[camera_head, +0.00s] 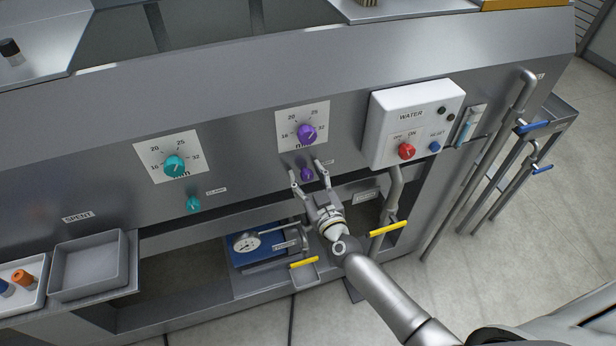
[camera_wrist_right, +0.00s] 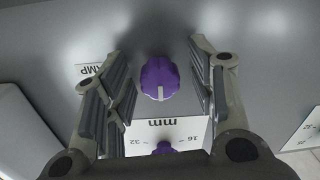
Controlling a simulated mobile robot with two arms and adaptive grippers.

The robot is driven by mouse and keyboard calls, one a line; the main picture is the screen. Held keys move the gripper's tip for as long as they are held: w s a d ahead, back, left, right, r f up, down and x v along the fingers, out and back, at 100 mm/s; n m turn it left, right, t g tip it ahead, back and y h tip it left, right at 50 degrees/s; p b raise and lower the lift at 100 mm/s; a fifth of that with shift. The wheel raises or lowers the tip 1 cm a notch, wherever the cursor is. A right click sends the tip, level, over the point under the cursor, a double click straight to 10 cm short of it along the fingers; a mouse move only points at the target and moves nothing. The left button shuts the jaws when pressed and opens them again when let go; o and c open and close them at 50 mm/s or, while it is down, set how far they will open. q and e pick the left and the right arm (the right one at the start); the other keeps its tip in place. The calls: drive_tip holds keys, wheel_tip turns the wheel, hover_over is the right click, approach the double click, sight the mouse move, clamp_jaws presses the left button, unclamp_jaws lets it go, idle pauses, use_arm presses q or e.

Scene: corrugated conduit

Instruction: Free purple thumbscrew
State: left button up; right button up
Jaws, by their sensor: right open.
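The purple thumbscrew (camera_head: 306,174) sits on the grey front panel, below the purple dial (camera_head: 307,133) with its white mm scale plate. In the right wrist view the thumbscrew (camera_wrist_right: 160,79) is a ribbed purple knob with a pale line pointing down in the picture. My right gripper (camera_head: 308,176) is open, with one finger on each side of the thumbscrew. In the right wrist view a gap shows between each finger and the knob. Part of the purple dial (camera_wrist_right: 164,148) shows there behind the gripper's base. My left gripper is not in view.
A teal dial (camera_head: 174,166) and teal thumbscrew (camera_head: 193,204) are to the left. The white WATER box (camera_head: 414,120) with red and blue knobs is at right. Below are a blue gauge unit (camera_head: 262,250) and yellow handles (camera_head: 388,228). A grey SPENT tray (camera_head: 90,266) is at far left.

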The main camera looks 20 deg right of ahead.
drive_tip(key=shift+c, duration=1.1)
drive_tip(key=c, duration=0.8)
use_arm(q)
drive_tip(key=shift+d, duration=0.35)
use_arm(e)
drive_tip(key=shift+c, duration=0.2)
